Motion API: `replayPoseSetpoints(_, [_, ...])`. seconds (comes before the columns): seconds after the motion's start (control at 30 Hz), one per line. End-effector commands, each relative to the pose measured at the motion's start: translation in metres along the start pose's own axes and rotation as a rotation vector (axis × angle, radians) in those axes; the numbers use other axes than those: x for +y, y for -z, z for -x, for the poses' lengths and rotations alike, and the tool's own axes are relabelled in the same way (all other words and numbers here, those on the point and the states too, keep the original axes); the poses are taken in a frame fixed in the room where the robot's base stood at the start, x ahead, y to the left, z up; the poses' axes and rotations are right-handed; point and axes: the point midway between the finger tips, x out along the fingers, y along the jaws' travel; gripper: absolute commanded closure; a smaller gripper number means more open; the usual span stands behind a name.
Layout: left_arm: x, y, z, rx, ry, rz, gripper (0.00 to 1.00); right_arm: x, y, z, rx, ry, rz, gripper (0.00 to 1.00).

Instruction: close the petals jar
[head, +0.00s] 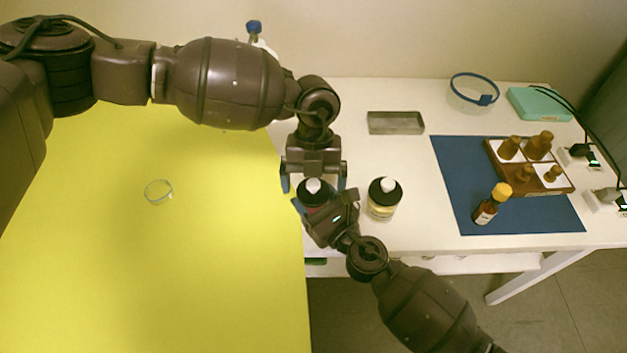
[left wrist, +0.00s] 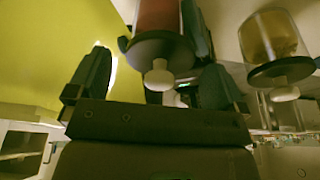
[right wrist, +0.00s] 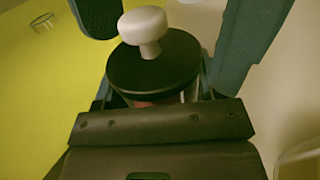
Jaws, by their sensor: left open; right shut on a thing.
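The petals jar, with red contents (left wrist: 158,14), stands near the table's left edge. Its black lid (right wrist: 155,65) with a white knob (right wrist: 143,28) sits on top of the jar; I cannot tell whether it is fully seated. In the head view the knob (head: 313,185) shows between my grippers. My right gripper (head: 324,204) is shut on the jar's body from the front right, below the lid. My left gripper (head: 314,180) points down over the jar, open, with its fingers on either side of the lid and apart from it.
A second jar with pale yellow contents (head: 383,208) and a black lid stands close to the right. A grey tray (head: 396,123) lies behind. A blue mat (head: 455,170) holds a brown bottle (head: 486,212) and a wooden rack (head: 548,188). A clear ring-shaped item (head: 159,193) lies on the yellow surface.

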Motion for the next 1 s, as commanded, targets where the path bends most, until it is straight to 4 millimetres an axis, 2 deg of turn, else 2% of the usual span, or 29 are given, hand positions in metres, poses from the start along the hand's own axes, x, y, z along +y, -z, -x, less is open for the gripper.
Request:
replayPoseSetpoints(0.17, [0.0, -0.001, 0.024, -0.003, 0.002, 0.0, 0.02, 0.0, -0.001, 0.0, -0.001, 0.0, 0.0, 0.78])
replayPoseSetpoints(0.4, [0.0, -0.001, 0.07, -0.003, 0.001, 0.0, 0.02, 0.0, -0.001, 0.0, -0.001, 0.0, 0.0, 0.78])
replayPoseSetpoints(0.6, [0.0, 0.0, 0.101, -0.002, 0.002, 0.0, 0.02, 0.0, -0.001, 0.0, -0.001, 0.0, 0.0, 0.78])
replayPoseSetpoints(0.8, [0.0, 0.0, 0.115, -0.001, 0.0, 0.0, 0.02, 0.0, -0.001, 0.0, -0.001, 0.0, 0.0, 0.78])
replayPoseSetpoints(1.0, [0.0, 0.0, 0.117, 0.0, 0.001, 0.0, 0.02, 0.0, -0.001, 0.0, -0.001, 0.0, 0.0, 0.78])
